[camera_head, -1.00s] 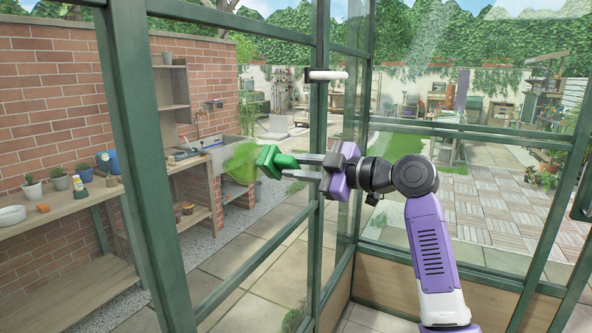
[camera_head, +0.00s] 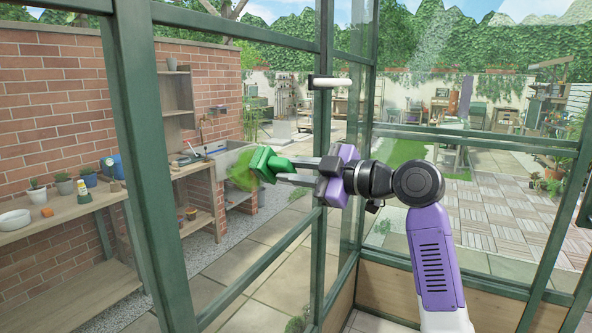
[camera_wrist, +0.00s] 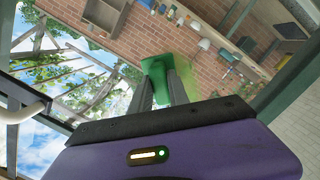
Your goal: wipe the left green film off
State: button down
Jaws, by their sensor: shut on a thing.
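The left green film (camera_head: 241,176) is a translucent green patch on the glass pane left of the middle window post. A green wiping tool (camera_head: 263,163) with a block-shaped head overlaps the film's upper right part. My gripper (camera_head: 290,172) is shut on the tool's handle, with the arm reaching in from the right. In the wrist view the tool (camera_wrist: 157,70) stands beyond my two fingers (camera_wrist: 164,88), and the green film (camera_wrist: 197,80) shows beside and behind it. Whether the head touches the glass is hard to tell.
Dark green window posts (camera_head: 323,120) frame the panes. A white bar handle (camera_head: 331,82) juts out above my gripper. Beyond the glass are a wooden bench (camera_head: 60,215) with pots, a brick wall (camera_head: 50,125) and paving.

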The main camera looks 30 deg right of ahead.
jog(key=s+a, duration=0.4)
jog(key=a, duration=0.2)
dwell(0.6)
jog(key=shift+s+a, duration=0.15)
jog(key=shift+w+d+r, duration=0.4)
jog(key=shift+w+d, duration=0.1)
jog(key=shift+d, duration=0.15)
jog(key=shift+w+d+r, duration=0.4)
jog(key=shift+w+d, duration=0.05)
jog(key=shift+d, duration=0.15)
jog(key=w+d+b, duration=0.2)
jog(key=w+d, duration=0.2)
jog(key=d, duration=0.3)
jog(key=shift+w, duration=0.3)
dwell(1.2)
jog(key=shift+r, duration=0.1)
jog(key=shift+s, duration=0.1)
jog(key=shift+f+b+v, duration=0.15)
jog(key=shift+b+v, duration=0.2)
jog(key=shift+v, duration=1.1)
jog(key=shift+f+b+v, duration=0.1)
jog(key=shift+b+v, duration=0.2)
jog(key=shift+v, duration=1.15)
